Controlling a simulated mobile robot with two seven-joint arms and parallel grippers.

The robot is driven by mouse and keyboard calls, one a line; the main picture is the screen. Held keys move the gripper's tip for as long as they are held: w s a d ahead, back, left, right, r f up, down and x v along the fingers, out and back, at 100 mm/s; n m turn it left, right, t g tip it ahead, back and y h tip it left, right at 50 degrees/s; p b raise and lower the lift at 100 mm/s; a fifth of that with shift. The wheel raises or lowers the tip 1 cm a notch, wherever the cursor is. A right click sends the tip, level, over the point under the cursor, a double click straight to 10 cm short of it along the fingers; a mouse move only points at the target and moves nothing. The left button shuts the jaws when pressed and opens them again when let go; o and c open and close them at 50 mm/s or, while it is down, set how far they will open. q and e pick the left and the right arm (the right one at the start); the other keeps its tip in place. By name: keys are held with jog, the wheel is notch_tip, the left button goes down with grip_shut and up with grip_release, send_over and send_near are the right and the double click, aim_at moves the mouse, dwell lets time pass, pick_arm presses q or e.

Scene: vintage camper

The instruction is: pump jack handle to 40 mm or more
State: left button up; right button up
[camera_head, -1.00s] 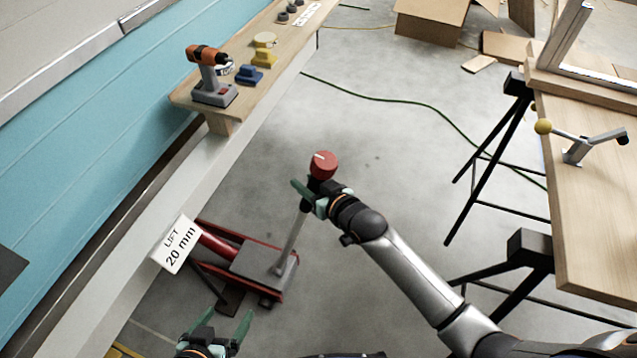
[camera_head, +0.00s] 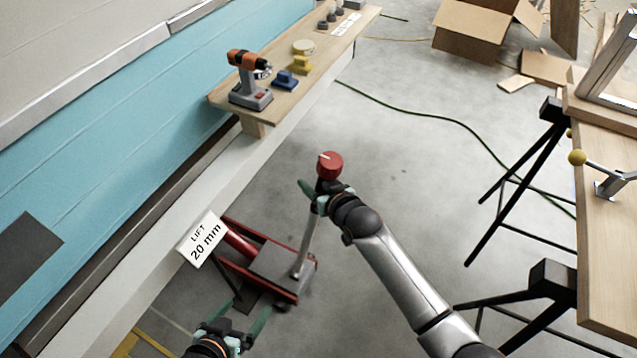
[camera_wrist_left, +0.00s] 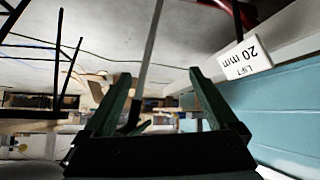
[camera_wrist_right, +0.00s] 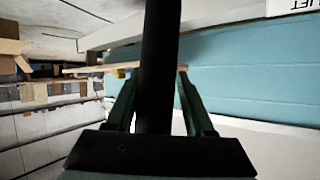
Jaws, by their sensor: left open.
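The red jack (camera_head: 275,268) stands on the floor by the camper's side, with its handle (camera_head: 304,245) rising steeply to a red knob (camera_head: 330,165). A sign (camera_head: 204,240) above it reads "LIFT 20 mm". My right gripper (camera_head: 312,192) is at the handle's upper part, just below the knob. In the right wrist view, its fingers close on both sides of the dark handle grip (camera_wrist_right: 158,65). My left gripper (camera_head: 234,326) is open and empty, low in front of the jack. In the left wrist view, the handle shaft shows beyond its fingers (camera_wrist_left: 157,85).
A wooden shelf (camera_head: 325,60) on the left carries an orange drill (camera_head: 248,75) and small blue and yellow items. A workbench (camera_head: 603,260) on black trestles stands at the right.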

pick_arm(q)
jog(key=shift+s+a+f, duration=0.1)
jog(key=shift+s+f, duration=0.05)
jog(key=shift+s, duration=0.1)
pick_arm(e)
jog(key=o, duration=0.4)
jog(key=shift+w+a+r, duration=0.1)
jog(key=shift+a+r, duration=0.2)
jog(key=shift+c, duration=0.2)
jog(key=shift+s+d+r+p, duration=0.25)
jog(key=shift+s+p, duration=0.15)
jog(key=shift+s, duration=0.15)
pick_arm(q)
jog(key=shift+s+a+r+p, duration=0.2)
jog(key=shift+a+r+p, duration=0.65)
jog(key=shift+p, duration=0.4)
pick_arm(e)
jog(key=v, duration=1.1)
jog(key=shift+s+d+f, duration=0.2)
jog(key=shift+d, duration=0.1)
pick_arm(q)
jog(key=shift+a+f, duration=0.1)
